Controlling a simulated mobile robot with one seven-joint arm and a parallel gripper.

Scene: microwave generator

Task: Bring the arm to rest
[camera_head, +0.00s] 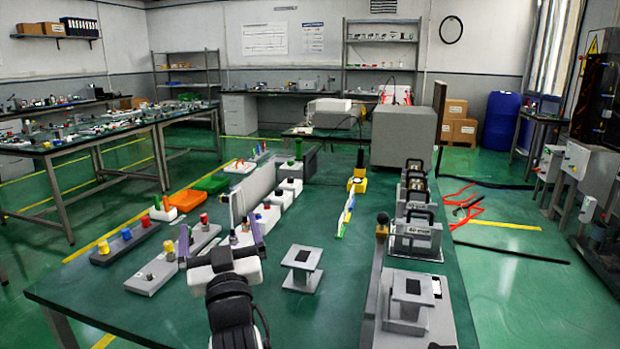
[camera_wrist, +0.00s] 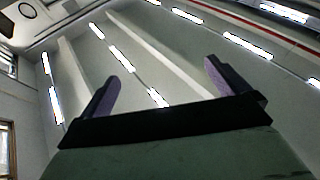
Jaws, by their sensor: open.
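My gripper (camera_head: 220,241) is in the head view, raised above the near left part of the green table (camera_head: 150,312). Its two purple-padded fingers stand apart and point up, with nothing between them. In the wrist view, my gripper (camera_wrist: 162,80) is also open and empty, and behind it are only the ceiling, its lights and upper walls. My arm comes up from the bottom of the head view, bent, and hides part of the table.
Grey blocks with coloured knobs (camera_head: 125,243) stand left of my gripper. A grey pedestal (camera_head: 302,268) stands to its right, and a row of grey units with black handles (camera_head: 415,237) lies farther right. The table's middle has free room.

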